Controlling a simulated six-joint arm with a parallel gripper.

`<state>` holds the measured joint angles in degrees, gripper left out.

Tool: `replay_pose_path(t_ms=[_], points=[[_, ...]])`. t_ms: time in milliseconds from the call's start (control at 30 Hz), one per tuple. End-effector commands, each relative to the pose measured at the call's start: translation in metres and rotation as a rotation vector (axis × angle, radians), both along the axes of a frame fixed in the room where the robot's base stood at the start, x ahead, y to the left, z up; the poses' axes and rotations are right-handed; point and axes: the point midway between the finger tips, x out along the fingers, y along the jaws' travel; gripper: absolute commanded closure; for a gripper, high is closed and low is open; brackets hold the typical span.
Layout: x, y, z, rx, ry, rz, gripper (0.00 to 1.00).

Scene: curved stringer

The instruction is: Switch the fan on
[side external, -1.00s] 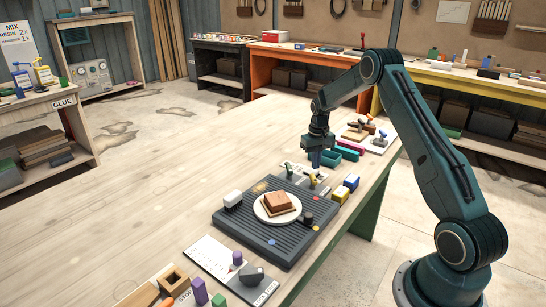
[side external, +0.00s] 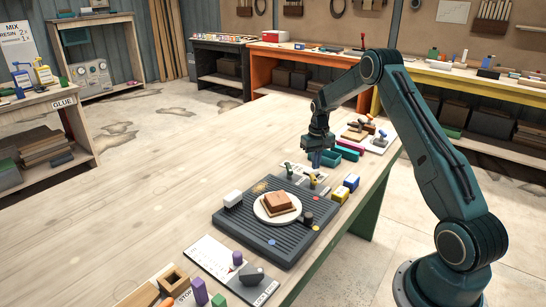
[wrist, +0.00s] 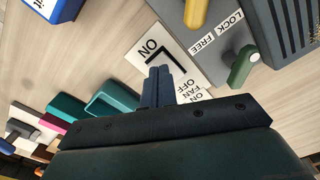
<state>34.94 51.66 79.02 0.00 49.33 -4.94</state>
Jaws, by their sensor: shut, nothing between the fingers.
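A white card (wrist: 165,50) lettered "ON", with a black L-shaped line on it, lies under my fingertips in the wrist view. In the side view my gripper (side external: 315,165) points down just behind the dark ribbed board. I cannot make out a fan switch lever or the fan itself; the gripper may hide the lever.
A green lever (wrist: 243,66) and a yellow lever (wrist: 197,12) stand close by, next to a "LOCK FREE" label (wrist: 215,36). Teal bins (wrist: 112,103) lie on the other side. The ribbed board (side external: 280,242) holds a white plate with a brown block.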

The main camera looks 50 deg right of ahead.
Motion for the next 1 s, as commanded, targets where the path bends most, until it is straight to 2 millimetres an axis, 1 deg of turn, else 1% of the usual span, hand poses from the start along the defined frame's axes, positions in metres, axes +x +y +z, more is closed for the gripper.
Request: replay_pose_path(t_ms=[1000], points=[[0.000,0.000,-0.011,0.000,0.000,0.000,1.00]])
